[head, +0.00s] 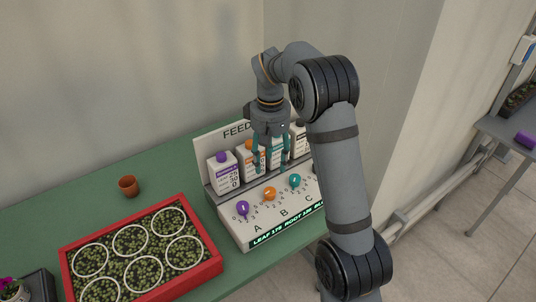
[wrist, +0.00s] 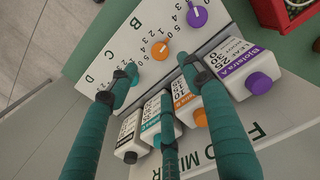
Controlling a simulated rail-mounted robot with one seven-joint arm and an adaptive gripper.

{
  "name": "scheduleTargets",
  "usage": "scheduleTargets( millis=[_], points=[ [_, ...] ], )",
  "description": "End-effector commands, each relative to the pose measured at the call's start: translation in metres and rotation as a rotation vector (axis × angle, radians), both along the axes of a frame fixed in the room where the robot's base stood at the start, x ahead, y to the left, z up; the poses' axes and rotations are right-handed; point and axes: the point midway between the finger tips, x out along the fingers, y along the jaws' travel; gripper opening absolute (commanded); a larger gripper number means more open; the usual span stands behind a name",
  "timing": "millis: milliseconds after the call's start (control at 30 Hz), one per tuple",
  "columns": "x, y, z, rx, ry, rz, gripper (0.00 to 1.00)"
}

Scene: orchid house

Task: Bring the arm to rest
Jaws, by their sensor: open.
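My gripper (head: 271,168) hangs in front of the bottle row of the feed mixer (head: 240,232), its teal fingers spread and pointing down. In the wrist view its fingers (wrist: 160,78) are apart with nothing held between them. One fingertip overlaps the teal dial (head: 295,181) in that view, and I cannot tell whether they touch. The purple dial (head: 242,208) and the orange dial (head: 269,194) stand clear of the fingers in the head view. My arm is bent over the right side of the mixer and hides part of it.
Bottles with purple (wrist: 258,83), orange (wrist: 200,117) and black caps stand behind the dials, close to the fingers. A red tray (head: 213,266) of seedlings and a small brown pot (head: 128,186) are on the green table (head: 60,215). A wall rises behind.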

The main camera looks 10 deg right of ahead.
Motion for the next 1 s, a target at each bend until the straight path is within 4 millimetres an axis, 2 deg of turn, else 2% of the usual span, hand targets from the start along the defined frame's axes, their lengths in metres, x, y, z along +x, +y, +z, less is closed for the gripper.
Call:
scheduleTargets(
  millis=[233, 367, 800, 1000],
  points=[
    [0.000, 0.000, -0.004, -0.001, 0.002, 0.000, 0.49],
    [-0.001, -0.001, -0.017, -0.001, 0.004, 0.001, 0.49],
    [-0.001, 0.000, -0.097, -0.001, 0.005, 0.000, 0.49],
    [0.000, 0.000, -0.117, 0.000, 0.001, 0.000, 0.49]
  ],
)
